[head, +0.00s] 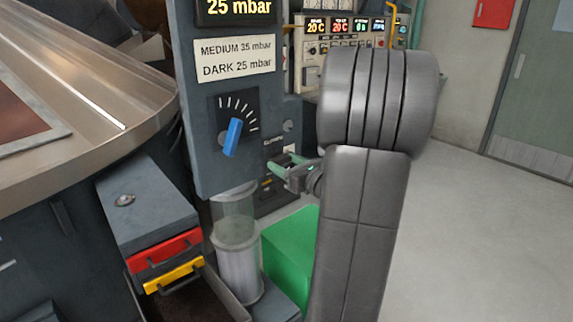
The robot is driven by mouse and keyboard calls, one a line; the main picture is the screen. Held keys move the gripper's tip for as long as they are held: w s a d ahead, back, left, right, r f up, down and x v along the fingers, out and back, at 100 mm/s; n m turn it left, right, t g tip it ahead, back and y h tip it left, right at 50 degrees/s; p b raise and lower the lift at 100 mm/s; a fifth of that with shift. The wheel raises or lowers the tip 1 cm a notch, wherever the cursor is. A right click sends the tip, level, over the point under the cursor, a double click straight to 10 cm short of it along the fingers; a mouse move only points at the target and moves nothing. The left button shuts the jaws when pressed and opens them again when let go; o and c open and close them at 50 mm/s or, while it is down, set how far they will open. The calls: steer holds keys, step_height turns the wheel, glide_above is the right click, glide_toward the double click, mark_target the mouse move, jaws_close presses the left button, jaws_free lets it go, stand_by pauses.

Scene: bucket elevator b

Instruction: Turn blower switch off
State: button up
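My gripper (283,166) is in front of a small dark panel (269,193) beside the grey control column. Its two green-tipped fingers look apart, with a narrow dark gap between them and nothing seen held. The panel has a small label too small to read and a pale part (290,150) just above the fingers. I cannot tell which part is the blower switch; the gripper and arm hide some of the panel. Contact between fingers and panel cannot be told.
A blue-pointer dial (232,137) is on the control column (211,174), left of my gripper. A clear cylinder (237,250) and a green box (291,255) stand below. A steel rim (90,115) and red and yellow handled drawers are left. Floor at right is clear.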

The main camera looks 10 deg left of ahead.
steer(key=shift+c, duration=0.7)
steer(key=shift+f+n+b, duration=0.15)
steer(key=shift+n+b, duration=0.25)
steer(key=shift+b, duration=0.25)
steer(key=n+b, duration=1.7)
steer(key=b, duration=0.6)
steer(key=o, duration=1)
